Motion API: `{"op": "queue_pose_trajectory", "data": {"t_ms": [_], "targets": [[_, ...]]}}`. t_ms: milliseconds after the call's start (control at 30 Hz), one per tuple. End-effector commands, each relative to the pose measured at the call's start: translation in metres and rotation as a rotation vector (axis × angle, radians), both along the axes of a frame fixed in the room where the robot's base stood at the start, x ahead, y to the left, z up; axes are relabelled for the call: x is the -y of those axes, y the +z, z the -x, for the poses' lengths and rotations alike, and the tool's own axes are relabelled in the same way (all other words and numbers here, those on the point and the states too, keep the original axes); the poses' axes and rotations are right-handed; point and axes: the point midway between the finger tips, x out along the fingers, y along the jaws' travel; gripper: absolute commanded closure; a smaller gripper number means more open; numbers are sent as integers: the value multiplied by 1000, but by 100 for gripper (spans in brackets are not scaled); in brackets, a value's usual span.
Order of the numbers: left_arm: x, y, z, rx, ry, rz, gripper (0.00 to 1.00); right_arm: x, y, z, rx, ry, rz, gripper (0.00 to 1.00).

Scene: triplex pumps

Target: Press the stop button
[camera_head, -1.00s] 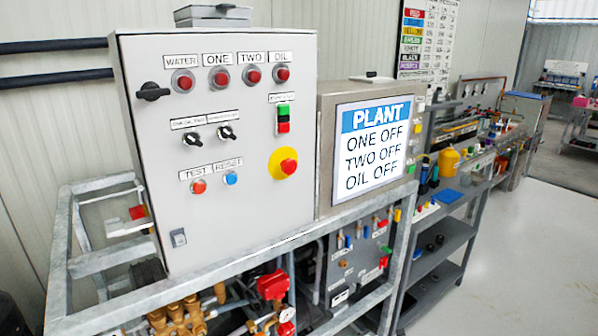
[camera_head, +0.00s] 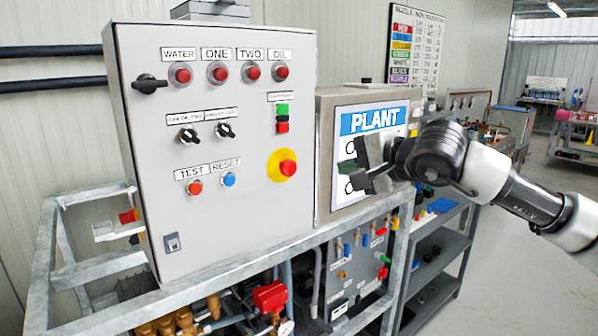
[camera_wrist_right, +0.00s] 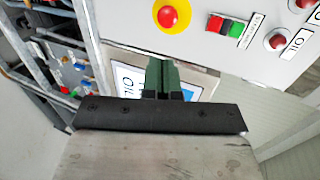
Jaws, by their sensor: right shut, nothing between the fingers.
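The grey control cabinet (camera_head: 240,135) carries a red button (camera_head: 282,127) under a green button (camera_head: 282,109), with a label too small to read above them. Below is a red mushroom button (camera_head: 288,168) on a yellow disc. My left gripper is out of view.
The cabinet stands on a metal frame (camera_head: 250,255) with pipes and valves below. Other knobs and lamps, a blue RESET button (camera_head: 228,179) and a red TEST button (camera_head: 195,188) sit on its front. A shelf (camera_head: 440,240) stands at the right.

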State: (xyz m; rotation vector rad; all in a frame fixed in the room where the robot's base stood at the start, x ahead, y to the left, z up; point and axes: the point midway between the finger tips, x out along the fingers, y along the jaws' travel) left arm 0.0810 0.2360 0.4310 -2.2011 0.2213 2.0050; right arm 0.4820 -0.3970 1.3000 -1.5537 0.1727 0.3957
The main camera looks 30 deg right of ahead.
Motion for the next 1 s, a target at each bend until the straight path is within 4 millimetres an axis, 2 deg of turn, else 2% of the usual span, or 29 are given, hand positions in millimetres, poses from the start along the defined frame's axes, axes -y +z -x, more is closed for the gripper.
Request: {"op": "queue_pose_trajectory", "data": {"t_ms": [367, 533, 733, 1000], "targets": [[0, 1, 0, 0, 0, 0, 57, -1, 3, 2, 6, -1, 24, 100], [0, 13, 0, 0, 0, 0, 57, -1, 4, -5, 7, 0, 19, 100], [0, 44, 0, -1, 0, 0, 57, -5, 0, -26, 6, 2, 14, 100], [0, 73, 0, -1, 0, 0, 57, -12, -19, -70, 4, 2, 14, 100]]}}
